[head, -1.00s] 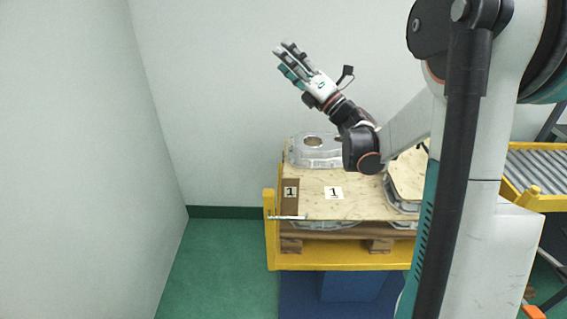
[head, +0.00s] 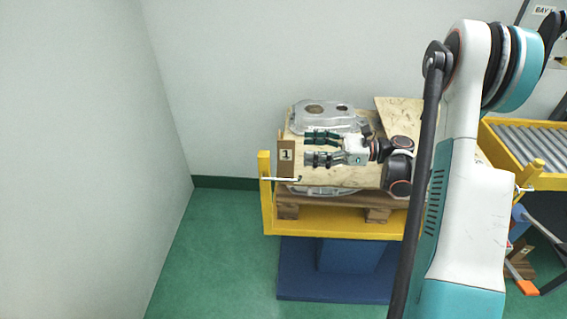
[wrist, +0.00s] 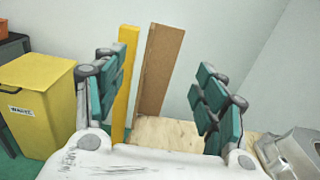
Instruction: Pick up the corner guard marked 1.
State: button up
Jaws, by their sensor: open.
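The corner guard marked 1 (head: 286,162) is a brown upright piece at the left end of the loaded pallet, with its white label facing the head camera. In the wrist view the brown guard (wrist: 160,75) stands between my fingers, beyond their tips, tilted in the picture, with no label visible. My gripper (head: 307,148) is open and empty, fingers pointing left toward the guard, just right of it and over the plywood sheet (head: 310,178). The gripper and wrist hide the plywood's middle and the label seen on it earlier.
A yellow post (head: 265,175) of the pallet frame stands left of the guard. A metal rod (head: 282,179) runs by the guard's foot. A casting (head: 330,115) lies behind my gripper. A yellow waste bin (wrist: 38,105) shows left in the wrist view.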

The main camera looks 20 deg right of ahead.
aim_at(283, 144)
jog(key=b+x, duration=0.1)
jog(key=x, duration=0.3)
jog(key=b+x, duration=0.1)
jog(key=x, duration=0.3)
jog(key=shift+w+a+r+b, duration=0.2)
jog(key=shift+b, duration=0.1)
jog(key=c, duration=1.2)
